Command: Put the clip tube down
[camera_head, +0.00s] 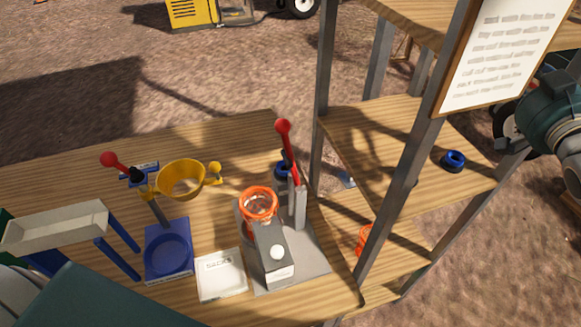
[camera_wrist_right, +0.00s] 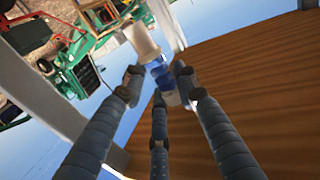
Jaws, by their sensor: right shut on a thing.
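In the right wrist view my right gripper (camera_wrist_right: 158,84) has its dark ribbed fingers closed around a tube (camera_wrist_right: 158,72). The tube has a cream upper end, a blue middle and a pale lower end, and it looks tilted. I take it to be the clip tube. A brown wooden surface shows behind it at right; I cannot tell the distance between them. In the head view my right arm is at the right edge, and its gripper and the tube are out of frame. My left gripper is not in view.
The wooden workbench (camera_head: 90,158) holds a yellow funnel (camera_head: 181,181), a white tray (camera_head: 220,276) and a red-handled press (camera_head: 298,205) with an orange ring (camera_head: 258,203). At right, a metal-post shelf (camera_head: 385,125) holds a blue ring (camera_head: 453,161); its board is mostly clear.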

